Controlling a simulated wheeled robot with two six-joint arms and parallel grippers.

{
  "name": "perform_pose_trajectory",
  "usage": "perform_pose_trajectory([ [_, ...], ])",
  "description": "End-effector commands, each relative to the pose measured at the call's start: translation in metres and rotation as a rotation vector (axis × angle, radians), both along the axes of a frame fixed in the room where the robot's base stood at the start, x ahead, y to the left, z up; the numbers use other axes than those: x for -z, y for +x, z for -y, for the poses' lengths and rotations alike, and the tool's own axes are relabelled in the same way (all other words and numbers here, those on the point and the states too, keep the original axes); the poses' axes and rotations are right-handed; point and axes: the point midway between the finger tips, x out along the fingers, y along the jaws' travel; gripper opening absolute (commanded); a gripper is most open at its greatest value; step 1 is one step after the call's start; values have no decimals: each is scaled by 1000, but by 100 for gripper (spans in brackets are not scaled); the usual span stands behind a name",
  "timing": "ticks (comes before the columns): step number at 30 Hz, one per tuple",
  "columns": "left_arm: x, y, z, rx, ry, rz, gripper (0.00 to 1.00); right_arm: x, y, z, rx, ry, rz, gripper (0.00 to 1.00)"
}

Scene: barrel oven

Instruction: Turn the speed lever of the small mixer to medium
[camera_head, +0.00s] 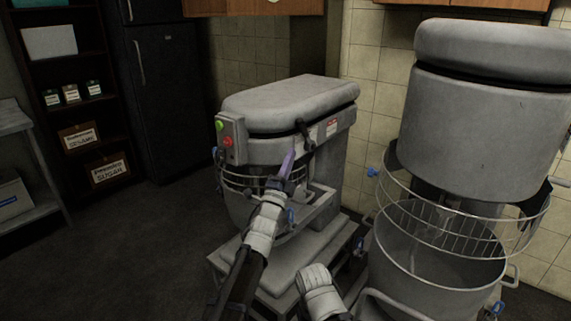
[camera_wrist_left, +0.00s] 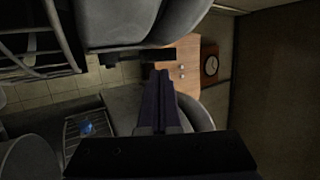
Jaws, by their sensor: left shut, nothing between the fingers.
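The small mixer (camera_head: 290,100) is a grey machine with a rounded top on a low stand. A dark speed lever (camera_head: 305,136) sits on its side, just right of the front control box. My left gripper (camera_head: 288,163) is in front of the mixer's side, with its purple fingers pointing up, a little below and left of the lever. Its fingers are closed together and empty. In the left wrist view the shut fingers (camera_wrist_left: 160,100) point toward a dark bar beneath grey housing; I cannot tell whether they touch it.
The control box (camera_head: 230,139) has a green and a red button. A wire guard (camera_head: 245,180) surrounds the small mixer's bowl. A large mixer (camera_head: 490,90) with a wire guard stands close on the right. Open floor (camera_head: 130,240) lies to the left, before shelves and a dark fridge.

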Motion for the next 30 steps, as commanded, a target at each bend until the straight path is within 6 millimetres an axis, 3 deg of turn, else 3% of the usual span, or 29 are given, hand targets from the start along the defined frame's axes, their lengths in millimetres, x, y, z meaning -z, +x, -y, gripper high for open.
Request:
perform_pose_trajectory([
  [3,-19,26,8,1,-1,0,0,-19,0,0,0,0,0,50],
  [10,-35,55,18,1,0,-1,0,-35,0,0,0,0,0,50],
  [23,-36,59,20,0,1,-2,0,-37,0,0,0,0,0,50],
  [30,-47,62,23,2,32,-43,0,-57,0,0,0,0,0,50],
])
